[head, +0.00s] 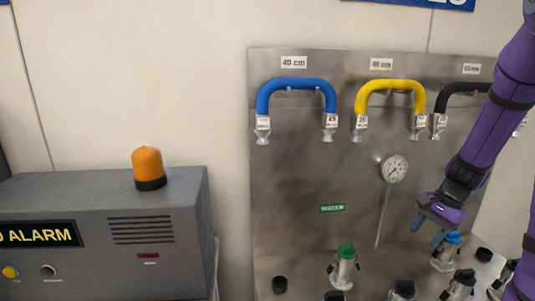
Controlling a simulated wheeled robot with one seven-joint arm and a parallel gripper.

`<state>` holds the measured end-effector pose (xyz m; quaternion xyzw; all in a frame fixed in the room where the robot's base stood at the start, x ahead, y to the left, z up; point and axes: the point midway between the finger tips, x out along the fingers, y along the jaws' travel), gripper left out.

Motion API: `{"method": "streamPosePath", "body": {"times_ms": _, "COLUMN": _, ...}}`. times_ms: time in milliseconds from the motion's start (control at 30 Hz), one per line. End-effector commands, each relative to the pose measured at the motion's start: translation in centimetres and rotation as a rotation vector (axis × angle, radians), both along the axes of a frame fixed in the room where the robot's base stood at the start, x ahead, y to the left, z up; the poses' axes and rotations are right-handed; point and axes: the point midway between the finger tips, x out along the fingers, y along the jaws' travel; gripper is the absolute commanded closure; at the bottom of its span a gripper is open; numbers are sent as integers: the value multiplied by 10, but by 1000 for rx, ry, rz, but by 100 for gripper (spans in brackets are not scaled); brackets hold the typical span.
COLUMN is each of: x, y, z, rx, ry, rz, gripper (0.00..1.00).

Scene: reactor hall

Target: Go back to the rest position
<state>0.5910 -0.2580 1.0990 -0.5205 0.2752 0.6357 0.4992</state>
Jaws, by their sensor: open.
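My gripper (428,232) is in the right part of the head view, at the end of my purple arm. Its two blue-grey fingertips point down and stand apart. It holds nothing that I can see. A metal fitting with a blue cap (453,238) stands on the steel ledge just right of the fingertips. The fingers seem close to it, but I cannot tell whether they touch it.
The steel panel (290,200) carries a blue hose (297,84), a yellow hose (390,86), a black hose (462,90) and a gauge (395,168). A green-capped fitting (345,262) and several black-capped ones stand below. An alarm box (100,210) with an orange beacon (147,165) is left.

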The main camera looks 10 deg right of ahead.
Motion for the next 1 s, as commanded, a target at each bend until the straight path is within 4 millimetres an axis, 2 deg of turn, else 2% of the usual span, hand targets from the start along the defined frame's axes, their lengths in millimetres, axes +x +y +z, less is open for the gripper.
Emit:
{"method": "streamPosePath", "body": {"times_ms": 33, "x": 0, "y": 13, "z": 17, "rx": -22, "ry": -30, "rz": 54, "gripper": 53}}
{"method": "streamPosePath", "body": {"times_ms": 200, "x": -7, "y": 49, "z": 64, "rx": -95, "ry": -113, "rz": 223, "gripper": 53}}
{"method": "streamPosePath", "body": {"times_ms": 500, "x": -39, "y": 109, "z": 132, "rx": -231, "ry": -254, "rz": 513, "gripper": 53}}
{"method": "streamPosePath", "body": {"times_ms": 700, "x": -71, "y": 142, "z": 168, "rx": -333, "ry": -352, "rz": 694, "gripper": 53}}
{"method": "streamPosePath", "body": {"times_ms": 1000, "x": -126, "y": 177, "z": 204, "rx": -495, "ry": -494, "rz": 940, "gripper": 53}}
